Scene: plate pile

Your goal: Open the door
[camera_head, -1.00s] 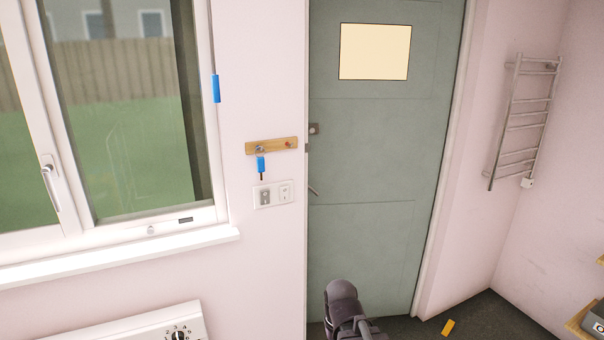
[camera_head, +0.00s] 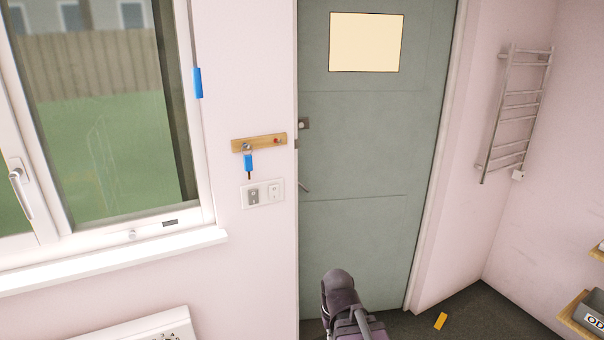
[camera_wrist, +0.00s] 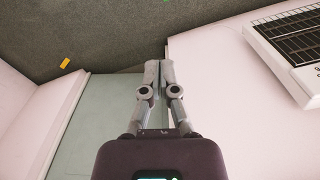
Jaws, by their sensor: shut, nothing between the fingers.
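The grey-green door (camera_head: 370,150) stands at the middle of the head view and looks closed in its frame. It has a pale window panel near the top, a small lock plate (camera_head: 304,124) and a short handle (camera_head: 304,187) at its left edge. In the wrist view part of the door (camera_wrist: 112,115) shows to the left of the fingers. My gripper (camera_wrist: 153,64) is shut and empty, with its fingers side by side, pointing toward the floor side of the picture. The handle is not visible in the wrist view. My arm shows low in front of the door.
A wooden key rack (camera_head: 259,143) with a blue-tagged key (camera_head: 249,162) hangs left of the door, above a switch plate (camera_head: 263,193). A window (camera_head: 215,238) is further left. A towel rail (camera_head: 508,115) is on the right wall. A yellow object (camera_head: 440,321) lies on the floor.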

